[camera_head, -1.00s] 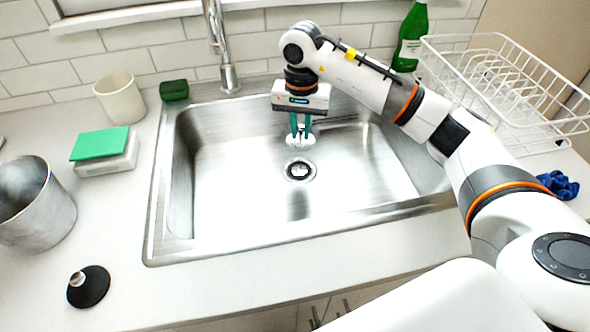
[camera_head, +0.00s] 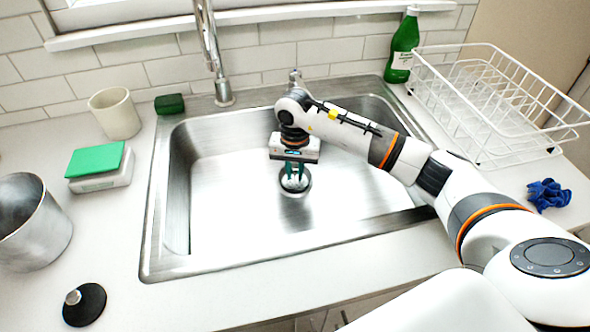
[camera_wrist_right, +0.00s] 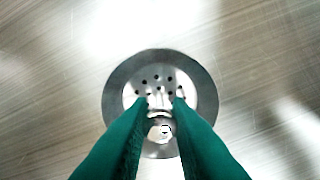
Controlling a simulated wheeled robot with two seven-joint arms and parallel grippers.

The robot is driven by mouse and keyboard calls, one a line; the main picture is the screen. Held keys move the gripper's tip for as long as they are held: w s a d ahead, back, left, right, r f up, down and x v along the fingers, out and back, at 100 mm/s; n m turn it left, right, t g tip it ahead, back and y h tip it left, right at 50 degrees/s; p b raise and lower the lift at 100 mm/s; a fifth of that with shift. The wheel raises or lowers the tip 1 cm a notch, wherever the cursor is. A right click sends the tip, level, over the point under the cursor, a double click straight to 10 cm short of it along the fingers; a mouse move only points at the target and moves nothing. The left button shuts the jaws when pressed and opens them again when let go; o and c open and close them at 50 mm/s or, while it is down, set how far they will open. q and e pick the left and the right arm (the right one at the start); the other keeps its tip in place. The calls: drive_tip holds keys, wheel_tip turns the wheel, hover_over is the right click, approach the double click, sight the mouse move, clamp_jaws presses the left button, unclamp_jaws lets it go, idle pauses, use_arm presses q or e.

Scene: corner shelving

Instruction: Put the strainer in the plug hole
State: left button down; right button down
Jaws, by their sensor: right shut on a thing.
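The strainer (camera_wrist_right: 157,82) is a shiny metal disc with small holes and a knob. My right gripper (camera_wrist_right: 160,103) has its green fingers shut on the knob. In the head view the right gripper (camera_head: 294,174) points down into the sink, with the strainer at its fingertips. The plug hole (camera_head: 295,193) shows as a dark ring around the strainer. In the wrist view the strainer lies roughly centred within the grey rim of the plug hole (camera_wrist_right: 116,83). I cannot tell whether it is fully seated. My left gripper is not in view.
The steel sink (camera_head: 240,215) is otherwise empty. A faucet (camera_head: 210,50) stands behind it. A white dish rack (camera_head: 490,105) is at right.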

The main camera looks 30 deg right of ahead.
sight(295, 170)
drive_tip(key=shift+f, duration=0.15)
drive_tip(key=c, duration=1.3)
unclamp_jaws()
drive_tip(key=shift+c, duration=0.2)
wheel_tip(295, 170, up, 12)
drive_tip(key=b, duration=0.1)
drive_tip(key=shift+r, duration=0.2)
